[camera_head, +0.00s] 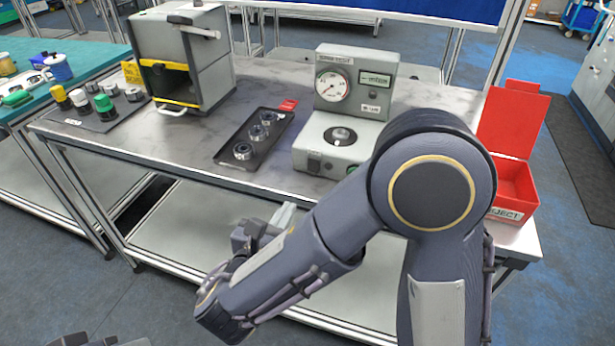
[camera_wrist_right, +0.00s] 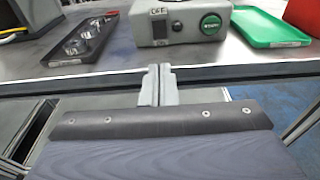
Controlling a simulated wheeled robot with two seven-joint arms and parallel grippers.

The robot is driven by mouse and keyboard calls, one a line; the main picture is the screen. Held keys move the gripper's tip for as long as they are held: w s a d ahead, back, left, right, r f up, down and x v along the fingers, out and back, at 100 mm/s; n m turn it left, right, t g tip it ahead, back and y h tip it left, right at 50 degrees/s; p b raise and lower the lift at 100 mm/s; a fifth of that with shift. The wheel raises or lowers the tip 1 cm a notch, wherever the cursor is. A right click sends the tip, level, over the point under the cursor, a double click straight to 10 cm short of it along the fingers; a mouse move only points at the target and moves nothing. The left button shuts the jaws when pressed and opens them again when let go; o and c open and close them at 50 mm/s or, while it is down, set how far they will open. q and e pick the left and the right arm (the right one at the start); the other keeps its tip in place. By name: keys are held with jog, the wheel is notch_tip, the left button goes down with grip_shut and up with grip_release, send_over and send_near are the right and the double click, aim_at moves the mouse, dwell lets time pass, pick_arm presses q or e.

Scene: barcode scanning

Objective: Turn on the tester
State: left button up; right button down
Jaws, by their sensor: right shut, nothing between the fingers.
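The tester (camera_head: 357,78) is a grey unit with a round gauge, a small display and a low front base holding a round part. It stands near the middle of the table in the head view. In the right wrist view its front (camera_wrist_right: 182,14) shows a black rocker switch (camera_wrist_right: 160,29) under an "OFF" label, and a green round button (camera_wrist_right: 210,24). My right gripper (camera_head: 285,216) is shut and empty, in front of the table edge and below the tester's front. Its fingers (camera_wrist_right: 160,85) point toward the tester, apart from it.
A black tray (camera_head: 228,158) with round metal parts lies left of the tester, and a grey box machine (camera_head: 215,60) stands beyond it. A green tray (camera_wrist_right: 268,26) and a red reject bin (camera_head: 517,188) are to the right. The table's front edge (camera_head: 190,177) is close to my gripper.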

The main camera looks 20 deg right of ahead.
aim_at(312, 171)
jog(key=p+x, duration=0.1)
jog(key=x, duration=1.1)
jog(key=shift+w+d+f, duration=0.1)
jog(key=shift+w+d, duration=0.05)
jog(key=shift+w, duration=0.05)
pick_arm(q)
jog(key=shift+r, duration=0.5)
